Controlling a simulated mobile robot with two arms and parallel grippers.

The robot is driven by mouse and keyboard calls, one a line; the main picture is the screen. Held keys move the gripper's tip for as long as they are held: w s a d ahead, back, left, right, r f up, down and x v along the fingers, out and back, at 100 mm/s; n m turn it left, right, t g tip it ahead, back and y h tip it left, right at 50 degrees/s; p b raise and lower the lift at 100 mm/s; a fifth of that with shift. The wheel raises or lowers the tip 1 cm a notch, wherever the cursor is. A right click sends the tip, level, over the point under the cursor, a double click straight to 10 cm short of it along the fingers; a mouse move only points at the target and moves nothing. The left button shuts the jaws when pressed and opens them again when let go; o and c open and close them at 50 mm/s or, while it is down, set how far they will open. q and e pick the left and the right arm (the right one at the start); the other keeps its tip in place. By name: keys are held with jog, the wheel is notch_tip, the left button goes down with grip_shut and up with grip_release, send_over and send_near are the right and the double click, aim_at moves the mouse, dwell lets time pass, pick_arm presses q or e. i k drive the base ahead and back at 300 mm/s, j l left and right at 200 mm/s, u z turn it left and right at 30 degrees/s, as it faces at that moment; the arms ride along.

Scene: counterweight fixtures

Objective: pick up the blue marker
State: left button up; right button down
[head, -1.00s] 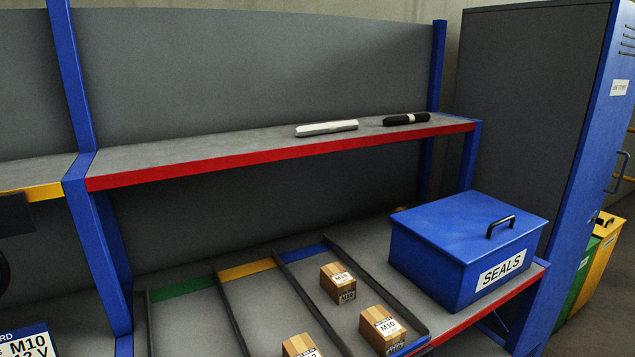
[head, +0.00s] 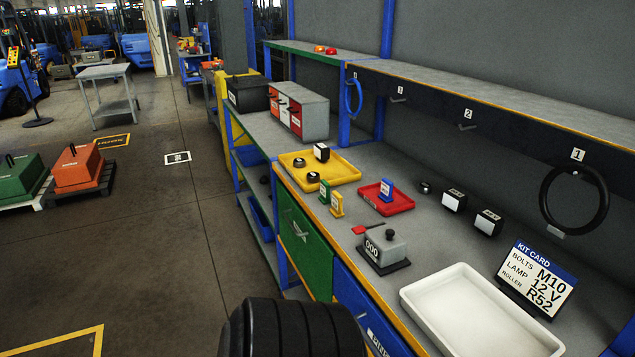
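A small upright blue marker (head: 386,190) with a pale label stands in the red tray (head: 399,205) on the workbench, right of centre in the head view. A similar green marker (head: 324,191) and yellow marker (head: 337,205) stand side by side on the bench to its left, outside the tray. Neither of my grippers is in view.
A yellow tray (head: 346,176) with small parts lies behind. Nearer are a grey block marked 000 (head: 385,246), a white tray (head: 470,305) and a kit card (head: 537,280). Two black boxes stand right of the red tray.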

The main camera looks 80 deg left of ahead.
aim_at(386, 194)
jog(key=u, duration=2.05)
jog(key=j, duration=0.25)
